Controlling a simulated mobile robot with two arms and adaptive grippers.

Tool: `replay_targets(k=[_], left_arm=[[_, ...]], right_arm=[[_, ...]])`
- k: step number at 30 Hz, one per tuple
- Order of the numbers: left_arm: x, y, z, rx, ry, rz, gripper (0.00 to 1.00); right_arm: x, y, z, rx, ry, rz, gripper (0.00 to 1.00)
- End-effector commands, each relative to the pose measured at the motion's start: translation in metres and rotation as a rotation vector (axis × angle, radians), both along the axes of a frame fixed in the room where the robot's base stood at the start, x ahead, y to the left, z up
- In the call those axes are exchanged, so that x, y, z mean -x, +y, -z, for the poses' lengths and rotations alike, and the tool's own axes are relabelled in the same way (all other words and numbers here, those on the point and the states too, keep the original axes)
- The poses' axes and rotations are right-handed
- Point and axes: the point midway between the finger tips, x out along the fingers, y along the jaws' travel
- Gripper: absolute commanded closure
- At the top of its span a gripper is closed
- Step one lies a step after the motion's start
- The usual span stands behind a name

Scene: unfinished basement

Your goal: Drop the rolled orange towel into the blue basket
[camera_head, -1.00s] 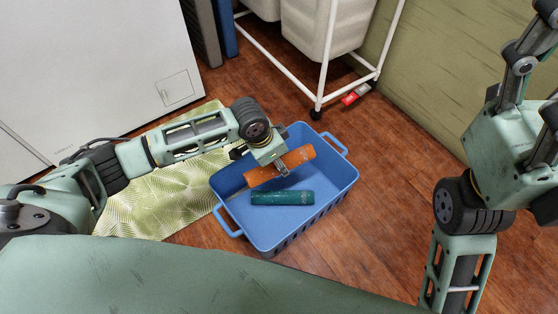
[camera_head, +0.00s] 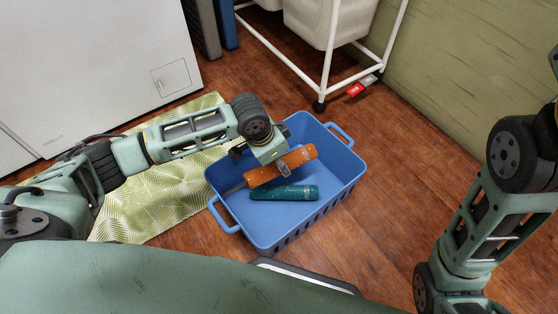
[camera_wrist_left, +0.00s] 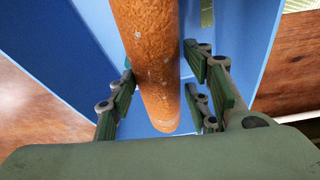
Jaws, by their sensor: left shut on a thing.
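The rolled orange towel (camera_head: 299,156) is in my left gripper (camera_head: 283,168), over the inside of the blue basket (camera_head: 333,185). In the left wrist view the orange towel (camera_wrist_left: 153,60) runs lengthwise between the two fingers of my left gripper (camera_wrist_left: 165,85), with blue basket walls (camera_wrist_left: 245,45) around it. A teal roll (camera_head: 285,193) lies in the basket just below the orange one. I cannot tell whether the rolls touch. My right arm is at the right edge, but its gripper is out of view.
The basket stands on a wooden floor (camera_head: 395,160), partly beside a green patterned mat (camera_head: 150,205). A white wheeled frame with a bin (camera_head: 330,22) stands behind it. A white cabinet (camera_head: 90,70) is at the left. Floor to the basket's right is clear.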

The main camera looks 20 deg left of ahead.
Motion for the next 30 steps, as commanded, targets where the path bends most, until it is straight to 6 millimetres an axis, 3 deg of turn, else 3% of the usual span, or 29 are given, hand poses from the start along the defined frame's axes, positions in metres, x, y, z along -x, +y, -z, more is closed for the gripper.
replay_targets(k=[1,2,9,20,25,30], left_arm=[[0.0,0.0,-0.001,0.001,-0.001,0.0,0.83],[0.0,0.0,-0.001,0.001,-0.001,0.0,0.54],[0.0,0.0,0.0,0.001,-0.001,0.0,0.33],[0.0,0.001,-0.003,0.0,0.0,0.0,0.32],[0.005,0.005,-0.025,0.001,-0.003,0.002,0.32],[0.012,0.013,-0.06,0.0,-0.005,0.001,0.32]], right_arm=[[0.0,0.0,0.0,0.0,0.0,0.0,0.33],[0.0,0.0,0.0,0.0,0.0,0.0,0.33],[0.0,0.0,0.0,0.0,0.001,0.0,0.33],[0.0,0.0,0.0,0.0,-0.001,0.0,0.33],[0.0,0.0,0.0,0.0,-0.001,0.0,0.33],[0.0,0.0,0.0,0.0,0.0,0.0,0.33]])
